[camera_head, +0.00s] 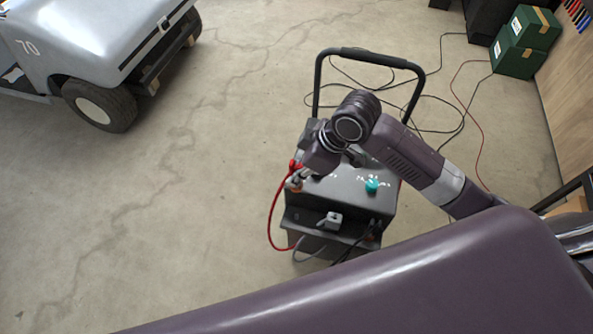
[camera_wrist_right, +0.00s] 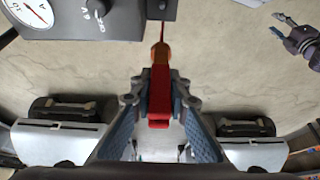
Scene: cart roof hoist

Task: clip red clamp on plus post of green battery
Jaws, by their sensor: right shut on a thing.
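The red clamp (camera_wrist_right: 159,98) is between the fingers of my right gripper (camera_wrist_right: 160,112), which is shut on it. In the head view, my right gripper (camera_head: 299,176) is at the left side of the dark charger cart (camera_head: 335,200), and a red cable (camera_head: 272,215) loops down from there. A part like my left gripper shows at the upper right of the right wrist view (camera_wrist_right: 298,35); its finger state is unclear. I cannot clearly make out a green battery or its plus post. Two green boxes (camera_head: 525,40) stand far right; I cannot tell what they are.
The cart has a tall black handle (camera_head: 370,57), a teal knob (camera_head: 372,186) and a round gauge (camera_wrist_right: 28,14). Cables (camera_head: 455,105) lie on the floor behind it. A grey vehicle (camera_head: 85,40) stands at upper left. The floor between is clear.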

